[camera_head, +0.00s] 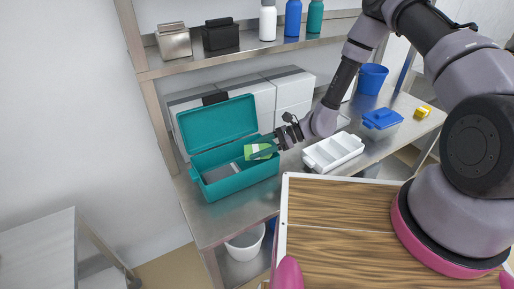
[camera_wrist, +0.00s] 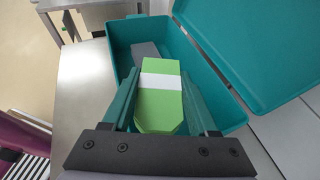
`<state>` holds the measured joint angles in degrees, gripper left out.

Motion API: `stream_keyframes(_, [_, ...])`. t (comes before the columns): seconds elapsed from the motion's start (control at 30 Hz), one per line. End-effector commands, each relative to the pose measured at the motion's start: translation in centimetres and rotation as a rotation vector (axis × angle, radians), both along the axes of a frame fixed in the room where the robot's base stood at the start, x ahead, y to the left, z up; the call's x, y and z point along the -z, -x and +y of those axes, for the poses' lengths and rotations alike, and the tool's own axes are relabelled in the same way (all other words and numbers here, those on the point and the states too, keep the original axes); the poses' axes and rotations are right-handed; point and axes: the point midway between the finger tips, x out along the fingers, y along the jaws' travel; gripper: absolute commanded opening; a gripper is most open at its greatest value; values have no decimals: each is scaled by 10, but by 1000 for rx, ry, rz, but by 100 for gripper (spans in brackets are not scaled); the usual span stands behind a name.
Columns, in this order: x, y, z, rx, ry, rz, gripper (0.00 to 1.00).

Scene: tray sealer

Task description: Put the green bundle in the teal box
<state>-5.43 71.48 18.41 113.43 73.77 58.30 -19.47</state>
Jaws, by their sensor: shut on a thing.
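The teal box (camera_head: 232,184) stands open on the metal bench, its lid (camera_head: 217,121) raised at the back. It also shows in the wrist view (camera_wrist: 120,40). My gripper (camera_head: 266,148) is shut on the green bundle (camera_head: 258,152), which has a white band around it. In the wrist view the green bundle (camera_wrist: 160,108) lies between the two fingers (camera_wrist: 160,92), over the open box. A grey flat item (camera_wrist: 146,50) lies inside the box. I cannot tell whether the bundle touches anything in the box.
A white compartment tray (camera_head: 333,152) stands right of the box. Further right are a blue-lidded container (camera_head: 382,119) and a blue bucket (camera_head: 371,79). White boxes (camera_head: 291,88) stand behind. A shelf (camera_head: 200,61) with bottles and canisters hangs above.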

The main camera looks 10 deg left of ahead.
Motion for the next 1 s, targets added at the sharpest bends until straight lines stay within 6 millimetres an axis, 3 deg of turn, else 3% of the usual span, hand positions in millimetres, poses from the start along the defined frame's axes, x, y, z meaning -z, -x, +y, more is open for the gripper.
stream_keyframes(0.2, [4,0,0,0,0,0,1])
stream_keyframes(0.23, [4,0,0,0,0,0,63])
stream_keyframes(0.3, [4,0,0,0,0,0,89])
stream_keyframes(0.63, [3,0,0,0,0,0,89])
stream_keyframes(0.77, [-8,-1,0,0,-1,-3,89])
stream_keyframes(1.0, [-27,-13,-44,5,0,-2,89])
